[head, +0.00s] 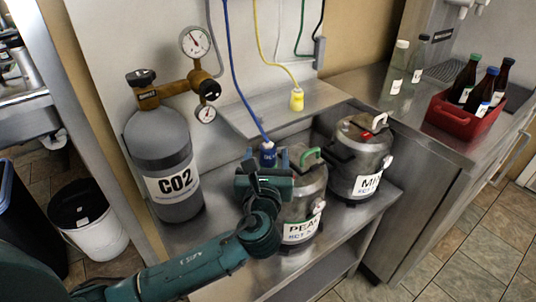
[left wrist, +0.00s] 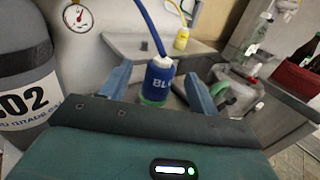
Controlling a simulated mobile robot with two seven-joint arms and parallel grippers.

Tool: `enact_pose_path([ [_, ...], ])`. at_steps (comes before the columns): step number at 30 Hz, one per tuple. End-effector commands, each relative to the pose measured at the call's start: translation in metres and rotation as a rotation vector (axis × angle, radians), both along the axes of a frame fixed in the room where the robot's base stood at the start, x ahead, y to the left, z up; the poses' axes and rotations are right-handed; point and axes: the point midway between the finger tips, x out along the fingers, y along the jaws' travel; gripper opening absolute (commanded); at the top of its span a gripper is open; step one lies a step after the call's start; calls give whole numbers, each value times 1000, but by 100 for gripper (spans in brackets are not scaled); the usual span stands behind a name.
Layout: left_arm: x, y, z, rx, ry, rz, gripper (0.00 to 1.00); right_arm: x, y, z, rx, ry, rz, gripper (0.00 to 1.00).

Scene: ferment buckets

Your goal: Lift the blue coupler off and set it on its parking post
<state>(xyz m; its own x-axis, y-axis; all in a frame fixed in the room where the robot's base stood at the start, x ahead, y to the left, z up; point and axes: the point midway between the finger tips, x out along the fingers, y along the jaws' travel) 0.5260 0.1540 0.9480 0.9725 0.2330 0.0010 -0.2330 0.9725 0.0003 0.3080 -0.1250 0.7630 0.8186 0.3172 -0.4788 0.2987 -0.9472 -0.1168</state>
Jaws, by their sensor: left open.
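The blue coupler (head: 267,155), with a blue hose from its top, stands upright at the near keg (head: 302,205), whose label partly reads "PEA". In the left wrist view the blue coupler (left wrist: 160,80) is between my left gripper's two spread fingers, with gaps visible on both sides. A green band shows under it. My left gripper (head: 265,168) is open just in front of the coupler and hides its lower part in the head view. My right gripper is not in view.
A yellow coupler (head: 297,99) stands on the ledge. A grey CO2 cylinder (head: 165,160) with gauges is at left. A second keg (head: 350,160) is at right. Bottles and a red crate (head: 458,120) are on the right counter. The blue hose (head: 238,80) hangs above the coupler.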

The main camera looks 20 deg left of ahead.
Motion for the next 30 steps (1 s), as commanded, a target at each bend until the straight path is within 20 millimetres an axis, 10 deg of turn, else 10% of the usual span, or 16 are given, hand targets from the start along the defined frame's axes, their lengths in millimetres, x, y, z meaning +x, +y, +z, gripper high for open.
enact_pose_path([
  [15,37,7,0,-1,1,-1,61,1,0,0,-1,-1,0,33],
  [30,37,7,0,0,1,-1,21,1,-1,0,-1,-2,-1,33],
])
